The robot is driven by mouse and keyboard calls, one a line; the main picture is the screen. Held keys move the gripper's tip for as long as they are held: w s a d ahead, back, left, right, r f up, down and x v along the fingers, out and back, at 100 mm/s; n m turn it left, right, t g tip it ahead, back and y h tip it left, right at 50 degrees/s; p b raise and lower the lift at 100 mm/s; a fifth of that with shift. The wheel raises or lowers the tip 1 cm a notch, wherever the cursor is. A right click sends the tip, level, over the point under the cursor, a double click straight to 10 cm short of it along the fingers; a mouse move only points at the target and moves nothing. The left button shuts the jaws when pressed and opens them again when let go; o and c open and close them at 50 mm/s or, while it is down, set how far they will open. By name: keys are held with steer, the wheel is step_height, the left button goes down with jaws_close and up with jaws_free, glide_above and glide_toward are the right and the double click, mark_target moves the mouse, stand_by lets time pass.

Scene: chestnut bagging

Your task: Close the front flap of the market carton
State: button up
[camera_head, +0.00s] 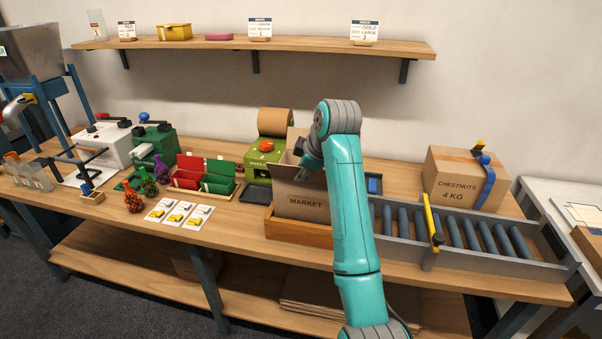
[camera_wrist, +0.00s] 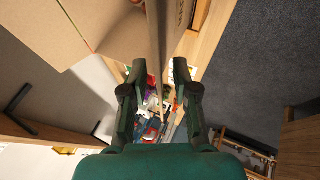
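The market carton (camera_head: 302,204) is a brown box with MARKET printed on its front, standing upright in a wooden tray. Its front flap (camera_head: 287,175) stands up above the printed face; my arm hides part of the carton's right side. My gripper (camera_head: 310,168) is at the carton's upper front edge, by the flap. In the wrist view my gripper (camera_wrist: 158,68) has its two dark fingers apart. A thin cardboard edge (camera_wrist: 159,35) runs between the fingers, with no clear contact. Large carton panels (camera_wrist: 105,28) fill the upper left of that view.
A roller conveyor (camera_head: 455,232) with a yellow bar (camera_head: 431,218) lies right of the carton. A sealed chestnuts carton (camera_head: 462,180) stands behind it. A green dispenser (camera_head: 262,160) stands behind left, near a dark tray (camera_head: 256,193). Red and green bins (camera_head: 205,175) are further left.

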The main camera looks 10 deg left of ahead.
steer(key=shift+x, duration=0.8)
steer(key=shift+c, duration=0.2)
jaws_close()
